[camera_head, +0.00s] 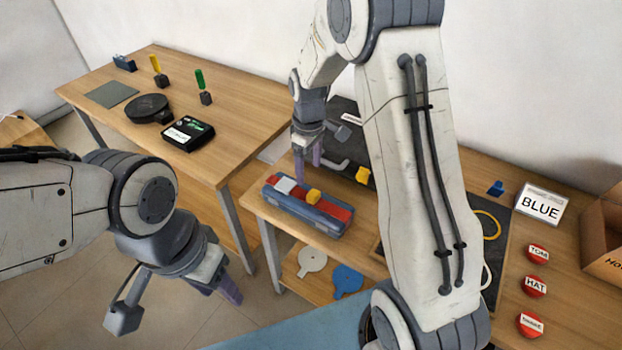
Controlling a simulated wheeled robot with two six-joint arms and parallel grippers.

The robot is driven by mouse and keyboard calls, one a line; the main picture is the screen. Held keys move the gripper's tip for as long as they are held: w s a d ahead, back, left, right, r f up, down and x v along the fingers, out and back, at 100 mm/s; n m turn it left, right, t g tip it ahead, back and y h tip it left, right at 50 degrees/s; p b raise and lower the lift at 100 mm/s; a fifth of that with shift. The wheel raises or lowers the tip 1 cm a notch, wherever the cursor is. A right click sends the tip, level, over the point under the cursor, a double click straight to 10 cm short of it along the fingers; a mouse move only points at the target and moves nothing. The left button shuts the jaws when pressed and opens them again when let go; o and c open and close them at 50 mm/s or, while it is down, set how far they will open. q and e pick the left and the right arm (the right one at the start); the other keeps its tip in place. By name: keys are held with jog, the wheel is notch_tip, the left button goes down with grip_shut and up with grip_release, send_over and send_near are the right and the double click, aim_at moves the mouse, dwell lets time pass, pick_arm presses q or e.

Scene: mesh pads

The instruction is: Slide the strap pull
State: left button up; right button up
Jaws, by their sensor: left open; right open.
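A blue case (330,227) with a red strap (334,209) along its top lies near the left edge of the right-hand table. A yellow piece (314,196), which may be the strap pull, sits on the strap near its middle. A white piece (286,184) sits at the case's left end. My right gripper (308,162) is open, pointing down just above and behind the case's left half. I cannot tell whether it touches the case. My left gripper (226,284) is open and empty over the floor, left of the table.
A dark box (347,149) with a yellow latch (363,174) stands behind the case. My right arm hides much of the table's middle. To its right are a BLUE sign (541,205), round red labelled pieces (533,286) and a cardboard box (605,238). White and blue paddles lie below.

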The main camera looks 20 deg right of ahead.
aim_at(313, 193)
jog(key=f+p, duration=0.1)
jog(key=f, duration=0.2)
jog(key=d+f, duration=0.1)
jog(key=f, duration=0.3)
jog(key=w+f+p, duration=0.1)
jog(key=f, duration=0.3)
jog(key=shift+d+f+p, duration=0.15)
jog(key=shift+d+p, duration=0.15)
jog(key=shift+d, duration=0.05)
grip_shut()
dwell(0.9)
